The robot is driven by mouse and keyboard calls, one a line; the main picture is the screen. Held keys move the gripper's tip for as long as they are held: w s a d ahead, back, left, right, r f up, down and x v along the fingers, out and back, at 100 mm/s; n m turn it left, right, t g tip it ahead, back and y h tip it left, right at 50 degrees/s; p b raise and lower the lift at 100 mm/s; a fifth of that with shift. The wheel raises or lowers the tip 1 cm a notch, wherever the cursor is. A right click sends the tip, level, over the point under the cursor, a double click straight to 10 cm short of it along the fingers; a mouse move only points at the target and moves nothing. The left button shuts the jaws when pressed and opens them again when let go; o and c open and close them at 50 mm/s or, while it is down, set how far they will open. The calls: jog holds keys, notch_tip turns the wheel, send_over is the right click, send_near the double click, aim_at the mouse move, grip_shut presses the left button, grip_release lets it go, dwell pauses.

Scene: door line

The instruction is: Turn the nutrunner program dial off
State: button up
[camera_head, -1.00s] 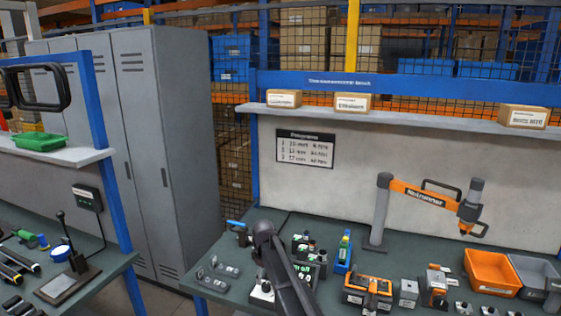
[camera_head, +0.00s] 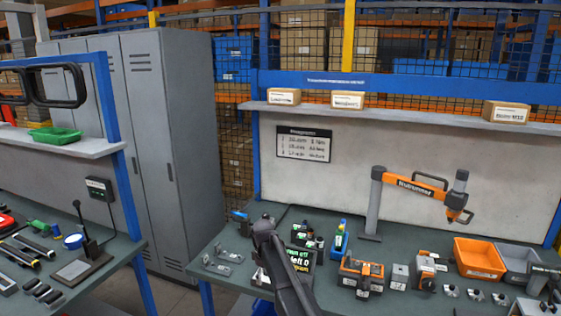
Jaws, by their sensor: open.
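The orange and grey nutrunner (camera_head: 415,187) hangs from an arm on a grey post at the back of the right bench. My dark arm link covers the box's left and lower part. I cannot make out the program dial. My gripper is not in view; only my arm's links show, in front of the bench.
A blue and green bottle (camera_head: 339,240), an orange-black device (camera_head: 361,275) and an orange bin (camera_head: 480,258) stand on the right bench (camera_head: 405,242). Grey brackets (camera_head: 222,258) lie at its left end. A second bench (camera_head: 105,272) is at left, with a floor gap between.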

jog(key=s+d+f+m+b, duration=0.2)
jog(key=s+d+m, duration=0.4)
jog(key=s+d, duration=0.5)
jog(key=s+d+f+m+b, duration=0.3)
jog(key=s+d+m, duration=0.3)
jog(key=s+d, duration=0.5)
jog(key=s, duration=0.4)
jog(key=shift+s+d+f, duration=0.15)
jog(key=shift+s+d, duration=0.2)
jog(key=shift+s, duration=0.05)
